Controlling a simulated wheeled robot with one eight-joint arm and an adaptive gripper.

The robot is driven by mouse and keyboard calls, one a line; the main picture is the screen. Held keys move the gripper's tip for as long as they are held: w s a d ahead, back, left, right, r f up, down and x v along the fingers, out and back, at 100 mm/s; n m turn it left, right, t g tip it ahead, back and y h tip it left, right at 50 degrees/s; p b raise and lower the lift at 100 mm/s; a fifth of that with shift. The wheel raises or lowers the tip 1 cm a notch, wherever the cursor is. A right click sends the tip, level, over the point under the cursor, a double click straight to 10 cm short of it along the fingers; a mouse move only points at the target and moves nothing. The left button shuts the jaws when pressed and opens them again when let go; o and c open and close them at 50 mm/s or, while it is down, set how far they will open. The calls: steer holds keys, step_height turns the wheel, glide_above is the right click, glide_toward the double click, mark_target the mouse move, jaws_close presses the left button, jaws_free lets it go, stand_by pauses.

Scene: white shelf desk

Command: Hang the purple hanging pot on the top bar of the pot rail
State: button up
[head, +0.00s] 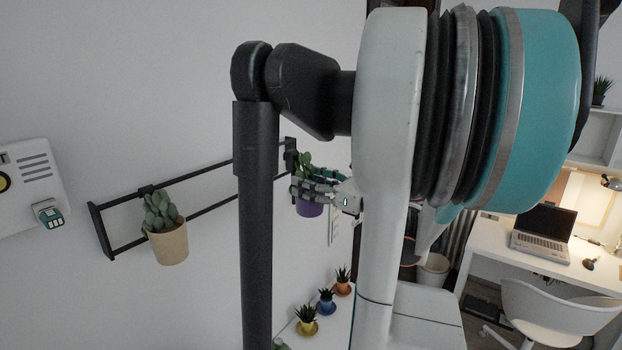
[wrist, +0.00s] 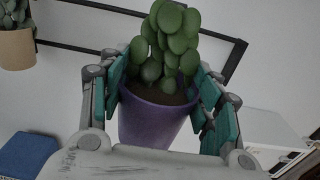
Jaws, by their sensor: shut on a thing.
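The purple hanging pot (wrist: 152,122) holds a green round-leaved plant and sits between my gripper's (wrist: 162,98) teal pads in the wrist view. My gripper is shut on it. In the head view the purple pot (head: 309,208) is at the right end of the black pot rail (head: 117,253), with my gripper (head: 318,190) around it. The rail has a top bar and a lower bar; its bars also show behind the plant in the wrist view (wrist: 90,53). Whether the pot's hook touches the top bar is hidden by the plant and fingers.
A beige pot (head: 171,246) with a plant hangs on the rail's left part. Small potted succulents (head: 307,327) stand on a white surface below. My arm blocks much of the head view. A desk with a laptop (head: 541,238) and a white chair (head: 550,310) are at the right.

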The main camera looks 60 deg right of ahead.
steer(key=w+d+f, duration=0.1)
steer(key=w+f, duration=0.1)
steer(key=w, duration=1.3)
steer(key=shift+w+d+f+b, duration=0.25)
steer(key=shift+d+b, duration=0.1)
steer(key=shift+b, duration=0.1)
stand_by(0.8)
stand_by(0.3)
steer(key=o, duration=1.5)
steer(key=shift+w, duration=0.1)
steer(key=s, duration=0.4)
steer(key=s+a, duration=0.1)
steer(key=s, duration=0.7)
steer(key=shift+a, duration=0.15)
